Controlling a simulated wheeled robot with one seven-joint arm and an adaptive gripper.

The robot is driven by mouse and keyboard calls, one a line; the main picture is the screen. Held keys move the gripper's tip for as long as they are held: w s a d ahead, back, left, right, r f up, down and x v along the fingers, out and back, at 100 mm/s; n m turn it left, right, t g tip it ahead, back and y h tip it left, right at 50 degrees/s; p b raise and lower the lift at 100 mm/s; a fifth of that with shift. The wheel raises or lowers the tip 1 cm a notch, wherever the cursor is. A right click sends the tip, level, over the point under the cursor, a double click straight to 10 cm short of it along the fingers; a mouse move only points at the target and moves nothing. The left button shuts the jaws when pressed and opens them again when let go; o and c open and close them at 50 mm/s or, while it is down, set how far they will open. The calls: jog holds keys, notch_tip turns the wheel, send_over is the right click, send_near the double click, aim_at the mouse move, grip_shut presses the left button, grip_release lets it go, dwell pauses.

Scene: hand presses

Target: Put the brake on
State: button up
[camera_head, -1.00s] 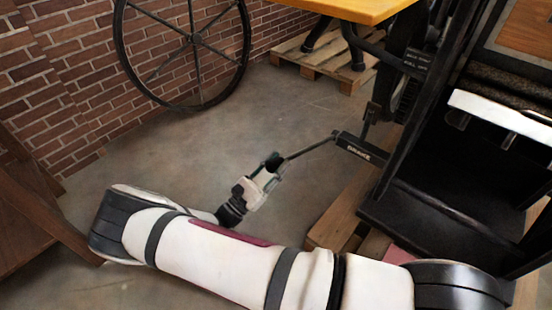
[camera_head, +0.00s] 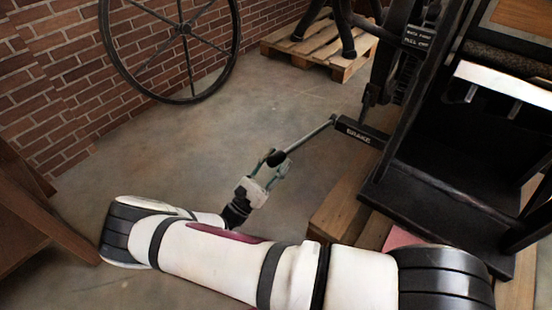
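The brake is a dark lever (camera_head: 308,138) that runs down and left from a black bracket (camera_head: 358,133) marked "BRAKE" on the side of the press. The lever ends in a dark knob (camera_head: 276,158). My gripper (camera_head: 276,163) is at that knob, with a finger showing on each side of it. The knob sits between the fingertips. Whether the fingers press on it or only surround it is too small to tell. My white arm (camera_head: 225,258) crosses the bottom of the view.
The black press (camera_head: 430,200) stands at the right on wooden beams (camera_head: 345,207). A large spoked wheel (camera_head: 186,30) leans by the brick wall (camera_head: 60,75). A wooden pallet (camera_head: 315,50) lies at the back. Brown furniture (camera_head: 35,215) is at left. The floor between is clear.

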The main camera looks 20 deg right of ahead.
jog(key=shift+r, duration=0.2)
jog(key=v, duration=1.2)
dwell(0.4)
